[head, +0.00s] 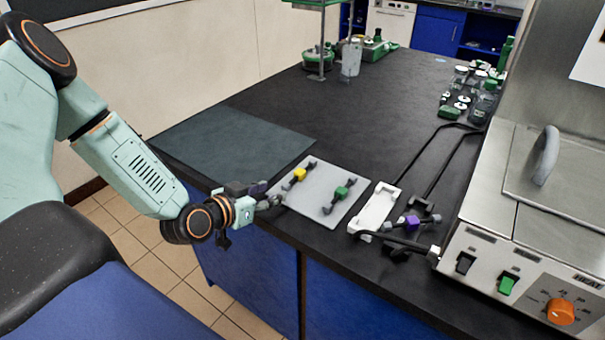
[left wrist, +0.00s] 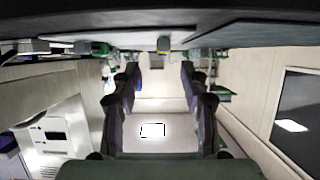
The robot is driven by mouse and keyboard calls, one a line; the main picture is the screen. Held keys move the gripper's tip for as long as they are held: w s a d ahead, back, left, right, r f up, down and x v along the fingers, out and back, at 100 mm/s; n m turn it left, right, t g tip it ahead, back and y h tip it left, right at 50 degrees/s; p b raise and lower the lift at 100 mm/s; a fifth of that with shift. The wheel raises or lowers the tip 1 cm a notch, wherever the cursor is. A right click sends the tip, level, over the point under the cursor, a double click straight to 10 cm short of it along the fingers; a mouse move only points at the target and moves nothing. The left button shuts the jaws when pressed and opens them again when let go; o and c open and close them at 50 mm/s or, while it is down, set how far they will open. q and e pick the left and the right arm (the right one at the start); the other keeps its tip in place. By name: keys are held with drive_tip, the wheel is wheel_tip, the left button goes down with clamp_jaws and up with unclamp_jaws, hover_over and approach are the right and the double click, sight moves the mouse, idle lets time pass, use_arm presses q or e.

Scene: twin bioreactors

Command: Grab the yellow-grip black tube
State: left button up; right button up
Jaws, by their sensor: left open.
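The yellow-grip black tube (head: 300,174) lies on a light grey plate (head: 318,212) near the bench's front edge. Its yellow grip also shows near the top of the left wrist view (left wrist: 163,44), lined up between my fingers but beyond them. My left gripper (head: 268,196) is at the front edge of the bench, just left of the plate and short of the tube. Its two fingers stand apart with nothing between them in the left wrist view (left wrist: 160,78). My right gripper is out of view.
A green-grip black tube (head: 342,193) lies right of the yellow one on the plate. A white bracket (head: 378,207), a purple-grip piece (head: 413,222) and a steel machine (head: 525,230) stand further right.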

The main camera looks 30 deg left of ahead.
sight(284, 186)
use_arm(q)
drive_tip(key=shift+w+d+f+b, duration=0.1)
drive_tip(key=shift+w+f+b, duration=0.2)
drive_tip(key=shift+w+b, duration=0.25)
drive_tip(key=x, duration=0.1)
drive_tip(key=b+x, duration=0.1)
drive_tip(key=x, duration=0.2)
drive_tip(key=shift+a+f+b, duration=0.25)
drive_tip(key=shift+a+b, duration=0.15)
drive_tip(key=shift+w+d+f, duration=0.1)
drive_tip(key=shift+w+d, duration=0.05)
drive_tip(key=shift+w, duration=0.5)
drive_tip(key=shift+c, duration=0.5)
clamp_jaws()
